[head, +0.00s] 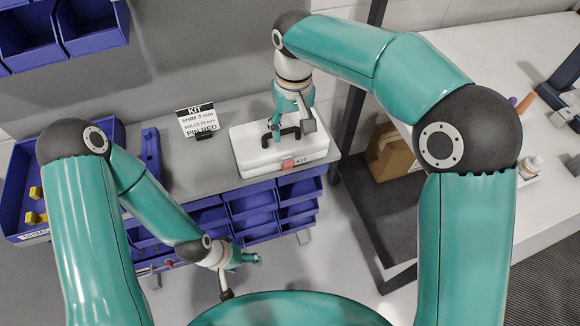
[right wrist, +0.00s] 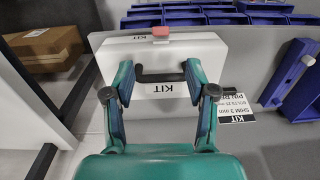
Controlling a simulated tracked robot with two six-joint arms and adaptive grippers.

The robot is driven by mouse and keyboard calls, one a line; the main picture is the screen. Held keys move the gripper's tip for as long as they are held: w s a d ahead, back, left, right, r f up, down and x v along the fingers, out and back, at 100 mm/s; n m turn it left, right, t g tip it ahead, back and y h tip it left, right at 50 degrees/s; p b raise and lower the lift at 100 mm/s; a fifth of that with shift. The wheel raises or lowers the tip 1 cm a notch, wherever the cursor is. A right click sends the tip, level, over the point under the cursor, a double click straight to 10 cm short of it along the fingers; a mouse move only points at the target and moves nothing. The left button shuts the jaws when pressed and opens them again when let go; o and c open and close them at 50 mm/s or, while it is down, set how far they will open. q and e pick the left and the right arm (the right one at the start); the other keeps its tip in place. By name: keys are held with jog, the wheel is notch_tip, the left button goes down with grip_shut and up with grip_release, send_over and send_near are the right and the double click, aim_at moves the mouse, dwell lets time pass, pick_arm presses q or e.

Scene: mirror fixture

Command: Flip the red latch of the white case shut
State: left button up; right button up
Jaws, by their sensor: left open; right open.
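The white case (head: 252,152) lies on the grey bench top with its lid down. It also shows in the right wrist view (right wrist: 208,58). Its red latch (head: 288,164) is on the front edge beside a KIT label; it shows at the case's far edge in the right wrist view (right wrist: 160,32). I cannot tell the latch's exact angle. My right gripper (head: 289,122) is open above the case, its fingers (right wrist: 158,74) on either side of the black handle (right wrist: 160,78). Contact is not clear. My left gripper (head: 240,262) is open and empty, low in front of the blue bins.
Blue bins (head: 250,203) fill the bench front below the case. A KIT sign (head: 197,120) stands left of the case, and a blue tray (head: 18,190) sits further left. A dark post (head: 350,128) and a cardboard box (head: 390,152) are to the right.

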aim_at(288, 162)
jog(key=f, duration=0.4)
jog(key=f+p, duration=0.1)
jog(key=f, duration=0.9)
jog(key=shift+s+a+f, duration=0.1)
jog(key=shift+a, duration=0.15)
grip_shut()
jog(key=p, duration=0.1)
jog(key=g+p, duration=0.1)
jog(key=shift+w+a+r+h+p, duration=0.1)
jog(key=shift+w+r+h+p, duration=0.2)
jog(key=shift+w+h, duration=0.1)
jog(key=shift+w+f+g+p, duration=0.1)
jog(key=shift+w+g+p, duration=0.1)
jog(key=shift+g+p, duration=0.35)
grip_release()
